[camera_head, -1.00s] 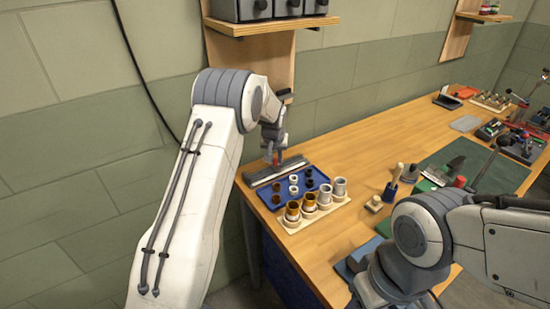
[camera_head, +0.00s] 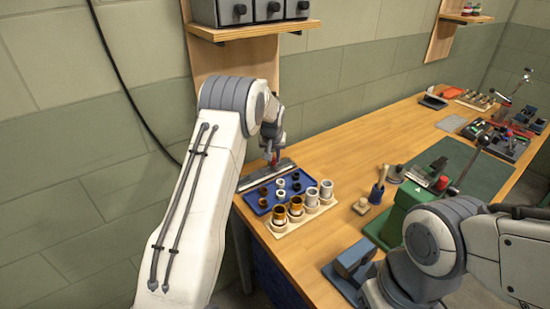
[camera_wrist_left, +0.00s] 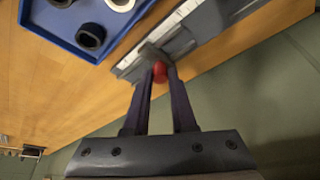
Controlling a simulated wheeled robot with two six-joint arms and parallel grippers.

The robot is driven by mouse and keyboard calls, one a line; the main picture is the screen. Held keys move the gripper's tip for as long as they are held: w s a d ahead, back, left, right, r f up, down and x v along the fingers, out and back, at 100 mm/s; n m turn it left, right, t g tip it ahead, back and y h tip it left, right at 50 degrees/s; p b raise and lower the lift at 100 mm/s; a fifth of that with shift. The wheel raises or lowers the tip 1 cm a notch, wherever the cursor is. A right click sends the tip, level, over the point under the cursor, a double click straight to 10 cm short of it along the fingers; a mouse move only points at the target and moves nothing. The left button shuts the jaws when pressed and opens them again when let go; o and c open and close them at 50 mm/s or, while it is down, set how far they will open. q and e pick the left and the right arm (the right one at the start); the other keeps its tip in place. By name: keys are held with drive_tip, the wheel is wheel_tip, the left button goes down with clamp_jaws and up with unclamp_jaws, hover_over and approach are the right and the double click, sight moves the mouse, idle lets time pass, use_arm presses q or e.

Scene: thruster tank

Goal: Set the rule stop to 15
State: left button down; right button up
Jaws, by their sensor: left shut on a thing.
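The rule (camera_head: 250,180) is a long grey bar at the back left of the bench, behind the blue tray. In the left wrist view its pale scale strip (camera_wrist_left: 183,15) shows, but the numbers are too small and blurred to read. The stop's red knob (camera_wrist_left: 160,72) sits between my left fingertips; it shows as a small red spot in the head view. My left gripper (camera_head: 274,160) is shut on this knob, at the rule and right of its middle. The fingers (camera_wrist_left: 160,78) hide part of the stop. My right gripper is out of view; only its arm shows.
A blue tray (camera_head: 247,202) with small dark and white rings lies just in front of the rule. Several metal cups stand in a light wooden holder (camera_head: 283,231) before it. A wooden-handled tool (camera_head: 381,178) stands farther right. Bare bench lies between.

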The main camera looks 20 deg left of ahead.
use_arm(q)
drive_tip(key=shift+w, duration=0.15)
drive_tip(key=c, duration=0.7)
unclamp_jaws()
drive_tip(key=shift+d, duration=0.1)
drive_tip(key=shift+c, duration=0.2)
drive_tip(key=b+v, duration=0.1)
drive_tip(key=v, duration=0.9)
drive_tip(key=shift+r+b, duration=0.2)
drive_tip(key=shift+b, duration=0.15)
